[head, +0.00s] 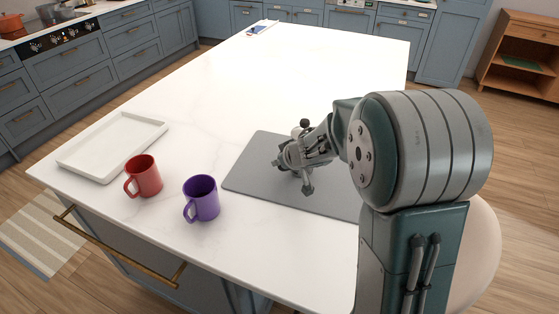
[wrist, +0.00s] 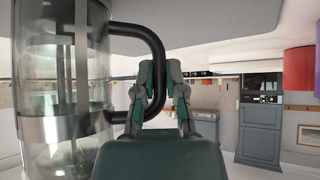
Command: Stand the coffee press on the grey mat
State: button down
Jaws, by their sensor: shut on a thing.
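The coffee press is a clear glass cylinder with a metal band and a black handle. It fills the left of the wrist view (wrist: 62,95). My gripper (wrist: 160,78) is shut on the upright part of the black handle (wrist: 156,45). In the head view, the press's black knob (head: 305,122) shows above my gripper (head: 292,160), which hides most of the press. The press looks upright. It is over the grey mat (head: 255,180); I cannot tell whether its base touches the mat.
A red mug (head: 146,177) and a purple mug (head: 203,199) stand left of the mat near the counter's front edge. A white tray (head: 72,158) lies at the far left. The white counter (head: 300,70) behind the mat is mostly clear.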

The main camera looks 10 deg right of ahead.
jog(key=shift+d, duration=0.4)
jog(key=c, duration=0.7)
grip_release()
jog(key=shift+d, duration=0.3)
jog(key=shift+a, duration=0.4)
jog(key=shift+s+r, duration=0.1)
jog(key=shift+r, duration=0.1)
jog(key=s+d+r+m+t+h, duration=0.2)
jog(key=s+d+r+h, duration=0.15)
jog(key=s+r, duration=0.5)
jog(key=s+d+r+m+t+h, duration=0.25)
jog(key=s+d+r, duration=0.25)
jog(key=r, duration=0.6)
jog(key=s+a+f+g+y, duration=0.1)
jog(key=s+a+f+g, duration=0.1)
jog(key=s, duration=0.4)
jog(key=s+a+f+g, duration=0.2)
jog(key=s+a+g, duration=0.1)
jog(key=s, duration=0.3)
jog(key=s+a+f+g+y, duration=0.1)
jog(key=s+a+f+g, duration=0.1)
jog(key=s, duration=0.4)
jog(key=shift+a+f+y, duration=0.15)
jog(key=shift+f+y, duration=0.15)
jog(key=shift+f, duration=0.05)
